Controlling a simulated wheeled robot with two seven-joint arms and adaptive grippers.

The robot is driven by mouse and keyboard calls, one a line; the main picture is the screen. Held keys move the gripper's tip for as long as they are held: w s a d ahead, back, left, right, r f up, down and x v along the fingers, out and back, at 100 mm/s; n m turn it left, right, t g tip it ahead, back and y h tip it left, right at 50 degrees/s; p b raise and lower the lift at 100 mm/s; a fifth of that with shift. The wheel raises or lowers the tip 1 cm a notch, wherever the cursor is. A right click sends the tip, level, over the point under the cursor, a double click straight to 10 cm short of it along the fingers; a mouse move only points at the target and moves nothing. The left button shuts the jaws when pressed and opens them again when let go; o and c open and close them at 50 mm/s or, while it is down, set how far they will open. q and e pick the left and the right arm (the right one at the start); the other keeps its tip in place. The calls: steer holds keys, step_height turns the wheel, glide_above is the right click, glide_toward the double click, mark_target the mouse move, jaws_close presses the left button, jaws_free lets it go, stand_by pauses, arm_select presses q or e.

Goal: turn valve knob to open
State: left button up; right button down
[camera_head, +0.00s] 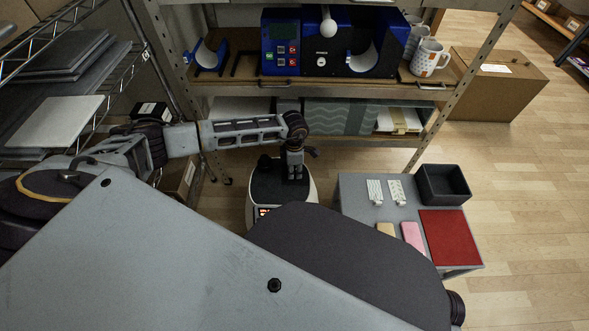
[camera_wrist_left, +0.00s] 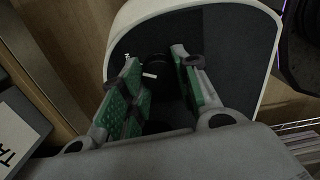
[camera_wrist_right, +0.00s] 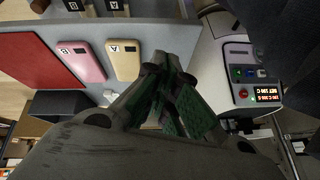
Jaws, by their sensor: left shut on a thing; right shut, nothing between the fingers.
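My left gripper (camera_head: 294,172) points down over a rounded unit with a black top and white rim (camera_head: 257,208). In the left wrist view, its green-padded fingers (camera_wrist_left: 161,68) are shut on a dark thing (camera_wrist_left: 158,88) between them. I cannot tell whether this is the valve knob; its outline is lost against the black top. No clearly recognisable valve knob shows elsewhere. My right gripper (camera_wrist_right: 168,75) is shut and empty in the right wrist view, above the grey table's edge beside a white panel with buttons and a lit display (camera_wrist_right: 252,82). It is hidden in the head view.
A blue mug press (camera_head: 334,52) and mugs (camera_head: 429,58) stand on the shelf behind. The grey table (camera_head: 355,205) at right holds a black bin (camera_head: 442,184), a red mat (camera_head: 450,237), a pink phone-like slab (camera_head: 412,235) and a tan one (camera_head: 386,228). A cardboard box (camera_head: 492,85) stands back right.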

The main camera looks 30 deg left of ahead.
mark_target(295, 171)
arm_select(q)
steer(key=o, duration=1)
steer(key=shift+r, duration=0.1)
steer(key=shift+r, duration=5.95)
